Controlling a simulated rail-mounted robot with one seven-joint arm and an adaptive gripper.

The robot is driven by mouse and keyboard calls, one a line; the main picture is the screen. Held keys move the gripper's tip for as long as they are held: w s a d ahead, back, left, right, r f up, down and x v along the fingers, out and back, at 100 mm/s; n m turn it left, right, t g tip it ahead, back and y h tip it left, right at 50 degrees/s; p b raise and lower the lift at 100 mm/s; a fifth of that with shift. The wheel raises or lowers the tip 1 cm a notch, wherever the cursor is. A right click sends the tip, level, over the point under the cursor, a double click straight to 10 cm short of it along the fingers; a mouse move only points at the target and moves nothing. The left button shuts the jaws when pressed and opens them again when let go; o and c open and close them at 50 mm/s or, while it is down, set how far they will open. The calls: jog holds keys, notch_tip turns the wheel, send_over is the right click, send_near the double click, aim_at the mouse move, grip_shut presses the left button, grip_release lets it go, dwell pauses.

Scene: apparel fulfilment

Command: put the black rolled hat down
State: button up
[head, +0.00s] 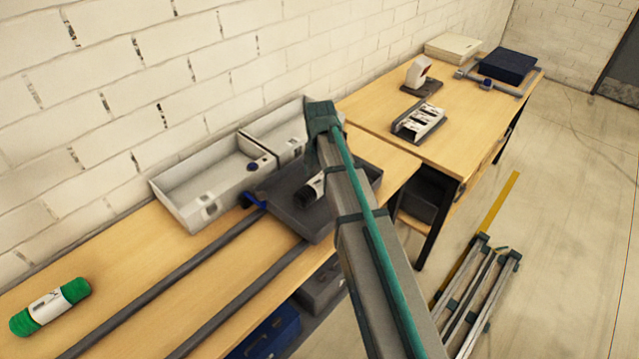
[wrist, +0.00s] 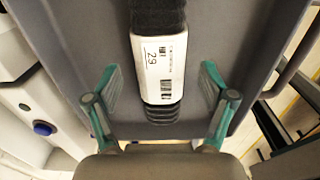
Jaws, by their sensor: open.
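The black rolled hat (wrist: 158,15) with a white printed label lies on the dark grey tray (wrist: 75,25) in the wrist view. My gripper (wrist: 160,78) is open, one green finger on each side of the hat's near end, with a visible gap to each. In the head view the hat (head: 303,197) shows partly on the dark tray (head: 283,215), beside my arm. My fingers are hidden there behind the arm.
A light grey two-part bin (head: 180,210) stands against the wall behind the tray. A green roll (head: 72,290) lies at the left of the wooden table. Two dark rails run along the table to the tray. A second table (head: 375,105) at the right holds a scanner and a small rack.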

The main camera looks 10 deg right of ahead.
aim_at(320, 178)
notch_tip(320, 178, up, 9)
jog(key=b, duration=0.1)
jog(key=shift+r, duration=0.15)
dwell(0.5)
